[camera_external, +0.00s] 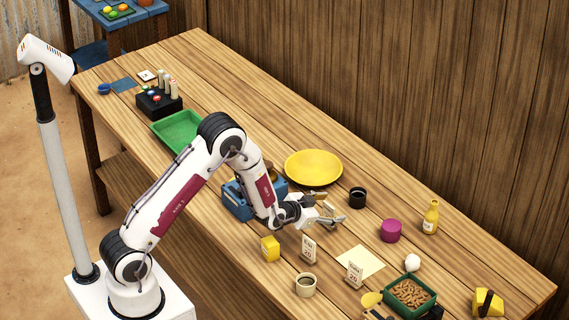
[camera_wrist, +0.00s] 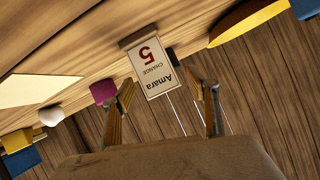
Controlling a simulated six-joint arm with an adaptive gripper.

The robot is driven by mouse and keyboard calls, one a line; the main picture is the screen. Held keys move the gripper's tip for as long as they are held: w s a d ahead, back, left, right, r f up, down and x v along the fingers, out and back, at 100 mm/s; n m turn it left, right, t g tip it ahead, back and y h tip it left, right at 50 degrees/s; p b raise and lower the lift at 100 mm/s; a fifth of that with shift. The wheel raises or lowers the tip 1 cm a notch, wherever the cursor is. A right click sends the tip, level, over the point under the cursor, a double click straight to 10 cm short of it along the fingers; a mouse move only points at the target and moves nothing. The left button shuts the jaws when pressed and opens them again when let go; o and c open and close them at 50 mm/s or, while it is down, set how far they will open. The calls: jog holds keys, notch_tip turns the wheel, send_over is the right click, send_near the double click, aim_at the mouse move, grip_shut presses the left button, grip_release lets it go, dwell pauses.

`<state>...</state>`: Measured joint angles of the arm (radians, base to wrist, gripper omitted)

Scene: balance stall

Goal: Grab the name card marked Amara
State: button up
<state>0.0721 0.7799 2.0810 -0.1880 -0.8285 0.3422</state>
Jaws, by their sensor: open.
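My gripper (camera_wrist: 163,92) is open, with one finger on either side of the card in that view. I cannot tell if either finger touches it.
Two other standing cards (camera_external: 308,250) (camera_external: 355,274) are nearer the front edge. A yellow plate (camera_external: 313,166), black cup (camera_external: 357,197) and purple cylinder (camera_external: 391,231) are close by. A blue box (camera_external: 238,205) stands by my forearm. A pale sheet (camera_external: 362,260) lies flat.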

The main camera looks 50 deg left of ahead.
dwell(0.4)
jog(key=c, duration=1.3)
jog(key=shift+r, duration=0.4)
jog(key=shift+c, duration=1.4)
jog(key=shift+r, duration=4.65)
